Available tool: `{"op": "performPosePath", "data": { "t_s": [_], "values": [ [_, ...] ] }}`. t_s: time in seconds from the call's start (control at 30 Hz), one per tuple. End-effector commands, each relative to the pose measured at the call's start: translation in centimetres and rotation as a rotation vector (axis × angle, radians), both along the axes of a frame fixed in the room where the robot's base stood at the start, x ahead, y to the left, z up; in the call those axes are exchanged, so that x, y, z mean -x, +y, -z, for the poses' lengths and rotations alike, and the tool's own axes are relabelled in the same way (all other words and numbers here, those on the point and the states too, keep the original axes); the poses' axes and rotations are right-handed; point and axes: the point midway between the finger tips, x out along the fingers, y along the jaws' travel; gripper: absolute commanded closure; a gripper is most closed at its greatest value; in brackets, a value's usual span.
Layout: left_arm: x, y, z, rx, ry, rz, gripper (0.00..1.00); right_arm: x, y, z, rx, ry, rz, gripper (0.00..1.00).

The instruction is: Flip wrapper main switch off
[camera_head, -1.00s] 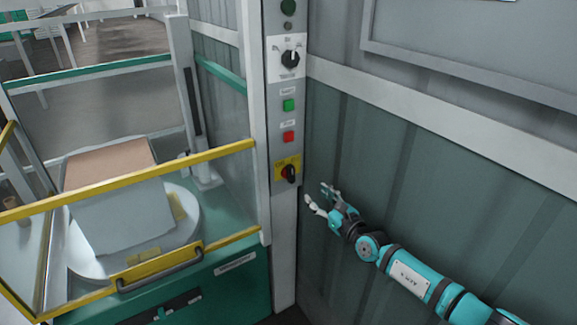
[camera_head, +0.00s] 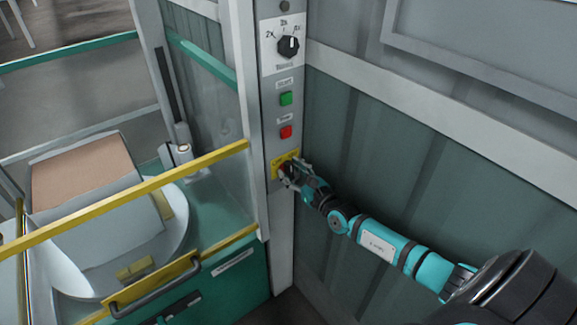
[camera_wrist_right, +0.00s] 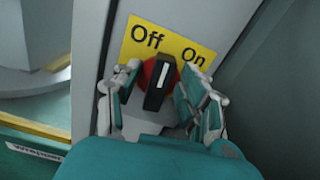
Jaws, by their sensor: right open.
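The wrapper main switch is a black rotary handle on a red disc, on a yellow plate (camera_head: 279,163) low on the grey control column. In the right wrist view the handle (camera_wrist_right: 158,88) shows a white mark, and its plate (camera_wrist_right: 134,50) reads "Off" on the left and "On" on the right. The mark points upward, roughly between the two words. My right gripper (camera_head: 287,174) is at the switch and covers much of it in the head view. In the wrist view its open fingers (camera_wrist_right: 160,100) stand on either side of the handle; contact is unclear. My left gripper is out of view.
Above the switch are a red button (camera_head: 286,132), a green button (camera_head: 286,98) and a selector knob (camera_head: 288,46). A yellow-edged guard (camera_head: 130,190) encloses a turntable (camera_head: 180,225) with a wrapped box at left. A ribbed wall (camera_head: 450,190) bounds the right side.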

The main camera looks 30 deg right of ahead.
Motion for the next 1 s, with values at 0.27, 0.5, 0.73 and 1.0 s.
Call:
{"op": "performPosePath", "data": {
  "t_s": [0.27,0.5,0.73,1.0],
  "values": [
    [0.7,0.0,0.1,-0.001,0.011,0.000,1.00,0.0,0.0,0.0,0.000,0.000,0.000,0.71],
    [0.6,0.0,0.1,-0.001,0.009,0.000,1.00,0.0,0.0,0.0,0.000,0.000,0.000,1.00],
    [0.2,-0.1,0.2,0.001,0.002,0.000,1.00,0.0,0.0,0.1,0.024,-0.002,0.000,1.00],
    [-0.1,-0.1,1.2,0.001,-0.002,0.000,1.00,0.0,0.2,0.2,0.261,-0.022,0.000,1.00]
  ]
}}
